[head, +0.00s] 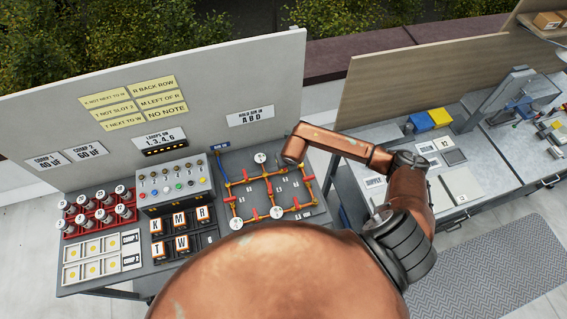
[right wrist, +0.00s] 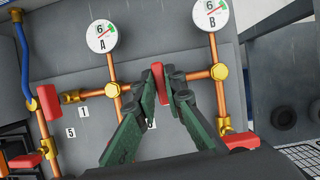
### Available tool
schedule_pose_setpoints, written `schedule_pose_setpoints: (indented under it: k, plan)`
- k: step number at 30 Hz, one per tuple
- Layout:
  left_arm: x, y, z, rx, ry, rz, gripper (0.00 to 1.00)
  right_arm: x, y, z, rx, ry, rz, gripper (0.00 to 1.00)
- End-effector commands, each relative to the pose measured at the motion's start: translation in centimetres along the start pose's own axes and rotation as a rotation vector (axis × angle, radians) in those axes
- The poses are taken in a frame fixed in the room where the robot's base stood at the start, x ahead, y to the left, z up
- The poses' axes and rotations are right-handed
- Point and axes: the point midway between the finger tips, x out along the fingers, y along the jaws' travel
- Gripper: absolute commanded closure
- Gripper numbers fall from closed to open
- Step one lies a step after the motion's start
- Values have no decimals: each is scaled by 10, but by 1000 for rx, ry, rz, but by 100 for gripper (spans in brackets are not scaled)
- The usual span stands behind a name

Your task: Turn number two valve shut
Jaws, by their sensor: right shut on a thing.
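My right gripper (right wrist: 160,88), with green fingers, is closed around a red valve handle (right wrist: 159,80) in the right wrist view. The handle stands about upright in the picture, roughly crosswise to the copper pipe (right wrist: 195,75) between gauge A (right wrist: 102,36) and gauge B (right wrist: 211,14). In the head view the pipe board (head: 309,212) lies under my right wrist, which hides the right gripper. My left gripper is not in view.
Other red handles sit close by: one left of gauge A's pipe (right wrist: 71,97), one at lower right (right wrist: 241,141). Labels 1 (right wrist: 84,111) and 5 (right wrist: 70,132) are on the board. A button box (head: 174,184) and letter blocks (head: 180,220) stand left of it.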

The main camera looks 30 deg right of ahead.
Motion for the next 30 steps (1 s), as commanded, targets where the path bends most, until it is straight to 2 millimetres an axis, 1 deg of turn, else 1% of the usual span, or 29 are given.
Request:
schedule_pose_setpoints:
  k: [1,12,13,20,27,30]
  plan:
    - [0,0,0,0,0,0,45,-1,0,3,3,-5,-1,100]
    - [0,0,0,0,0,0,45,-1,0,3,5,-5,-2,100]
    - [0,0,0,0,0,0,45,-1,0,3,5,-5,-2,89]
    - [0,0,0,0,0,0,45,0,0,2,5,-2,-2,73]
    - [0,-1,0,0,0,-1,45,0,0,1,4,-1,-2,72]
    - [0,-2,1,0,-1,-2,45,-3,0,1,4,-1,-2,72]
